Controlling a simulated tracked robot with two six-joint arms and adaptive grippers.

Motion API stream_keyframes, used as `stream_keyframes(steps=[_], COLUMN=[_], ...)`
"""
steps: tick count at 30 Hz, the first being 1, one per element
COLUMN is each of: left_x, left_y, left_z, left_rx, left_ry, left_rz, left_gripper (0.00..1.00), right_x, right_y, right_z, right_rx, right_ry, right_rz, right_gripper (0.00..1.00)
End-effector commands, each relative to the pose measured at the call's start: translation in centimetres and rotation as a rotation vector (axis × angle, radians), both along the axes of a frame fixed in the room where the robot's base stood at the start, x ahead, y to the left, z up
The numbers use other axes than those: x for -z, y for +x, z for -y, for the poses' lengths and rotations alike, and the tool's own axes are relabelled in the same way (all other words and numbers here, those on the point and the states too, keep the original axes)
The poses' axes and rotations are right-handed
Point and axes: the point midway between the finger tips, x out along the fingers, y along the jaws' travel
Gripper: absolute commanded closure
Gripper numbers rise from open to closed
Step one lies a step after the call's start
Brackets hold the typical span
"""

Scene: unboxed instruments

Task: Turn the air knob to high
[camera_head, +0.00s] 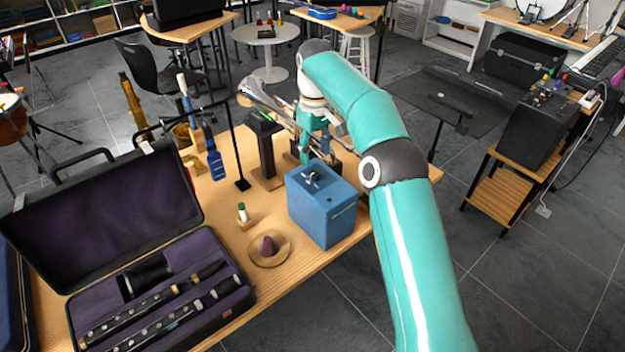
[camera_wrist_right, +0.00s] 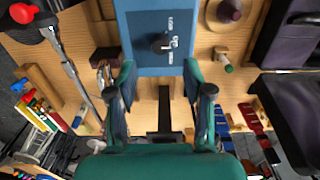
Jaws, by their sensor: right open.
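A blue box (camera_head: 320,212) stands on the wooden table near its front edge, with a dark knob (camera_head: 312,177) on its top. In the right wrist view the box (camera_wrist_right: 149,25) is at the top, and the knob (camera_wrist_right: 160,43) sits beside white markings too small to read. My right gripper (camera_wrist_right: 163,88) is open and empty, its two fingers apart below the knob in that view and not touching it. In the head view my right gripper (camera_head: 318,150) is behind the box, partly hidden by it and by my arm. My left gripper is not in view.
An open case (camera_head: 220,225) with purple lining holds dark wind instrument parts at left. A round dish (camera_head: 285,250) with a dark purple object, a small green-capped bottle (camera_head: 242,212) and a black stand (camera_head: 265,155) are near the box. A metal horn (camera_head: 258,94) lies behind.

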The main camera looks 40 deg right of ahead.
Motion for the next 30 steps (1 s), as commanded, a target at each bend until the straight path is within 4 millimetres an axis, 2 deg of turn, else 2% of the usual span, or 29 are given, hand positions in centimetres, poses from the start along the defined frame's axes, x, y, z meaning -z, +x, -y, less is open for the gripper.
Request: stream_keyframes(steps=[1, 3, 9, 15, 22, 23, 30], left_x=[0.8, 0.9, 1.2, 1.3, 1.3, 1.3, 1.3], left_y=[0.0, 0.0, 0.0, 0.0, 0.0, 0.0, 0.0], left_z=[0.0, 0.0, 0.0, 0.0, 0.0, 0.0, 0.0], left_rx=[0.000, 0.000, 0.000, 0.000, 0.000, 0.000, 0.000], left_ry=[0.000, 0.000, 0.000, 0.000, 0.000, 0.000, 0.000], left_rz=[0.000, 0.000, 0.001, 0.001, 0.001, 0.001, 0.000], left_gripper=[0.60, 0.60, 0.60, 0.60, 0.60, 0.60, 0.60], right_x=[1.4, 2.6, 5.2, 6.1, 6.2, 6.2, 6.2], right_y=[-0.1, -0.1, -0.1, 0.0, 0.0, 0.0, 0.0], right_z=[0.0, 0.0, 0.0, 0.0, 0.0, -0.1, -0.1], right_rx=[0.000, 0.000, 0.000, 0.000, -0.001, -0.001, -0.001], right_ry=[0.001, 0.001, 0.001, 0.001, 0.001, 0.001, 0.001], right_rz=[-0.003, -0.003, -0.003, -0.001, -0.001, -0.001, -0.001], right_gripper=[0.49, 0.49, 0.49, 0.49, 0.49, 0.51, 0.91])
